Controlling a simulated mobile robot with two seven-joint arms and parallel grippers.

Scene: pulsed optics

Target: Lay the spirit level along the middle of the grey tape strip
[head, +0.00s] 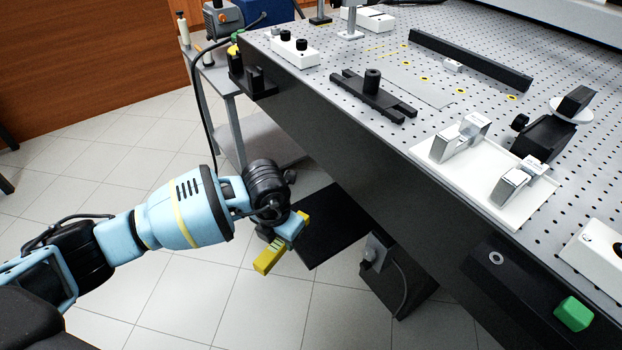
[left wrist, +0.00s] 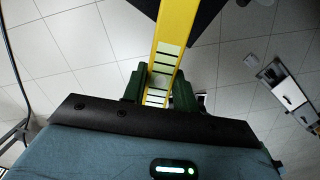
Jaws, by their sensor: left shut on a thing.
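My left gripper (head: 287,236) is shut on a yellow spirit level (head: 268,259). It holds the level in the air over the floor, in front of the table's dark side and below the tabletop. In the left wrist view the level (left wrist: 174,35) runs up the picture from between the dark green fingers (left wrist: 159,85), with pale marked panels on its face. A plain grey strip (head: 418,87), which looks like the tape, lies flat on the perforated tabletop. It is up and to the right of the gripper, with yellow rings near it. My right gripper is out of view.
The perforated optical table (head: 545,205) carries a black clamp with a post (head: 372,88) in front of the strip and a long black bar (head: 468,58) behind it. A white plate with metal mounts (head: 450,180) stands right. A grey cart (head: 235,80) stands left.

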